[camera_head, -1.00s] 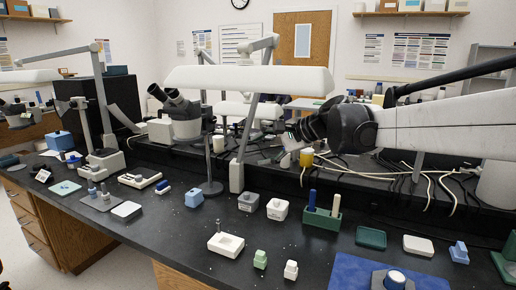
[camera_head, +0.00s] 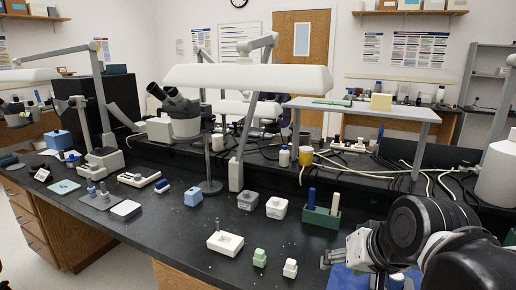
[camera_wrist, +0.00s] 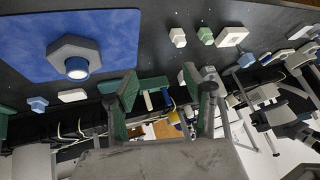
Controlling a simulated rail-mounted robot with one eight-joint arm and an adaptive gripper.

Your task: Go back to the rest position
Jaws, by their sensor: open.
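My gripper (camera_head: 334,258) is at the lower right in the head view, low over the bench near the blue mat (camera_head: 342,279). In the wrist view the two green-padded fingers of my gripper (camera_wrist: 158,90) stand wide apart with nothing between them. The blue mat (camera_wrist: 115,30) there carries a grey hexagonal block (camera_wrist: 62,46) with a white-topped round piece (camera_wrist: 77,68) on it. My gripper is apart from that block. In the head view my arm hides most of the mat and block.
A green holder (camera_head: 320,217) with a blue and a white peg stands just behind my gripper. A white tray (camera_head: 225,243), a green block (camera_head: 260,258) and a white block (camera_head: 290,268) lie to its left. A grey shelf (camera_head: 375,108) stands behind.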

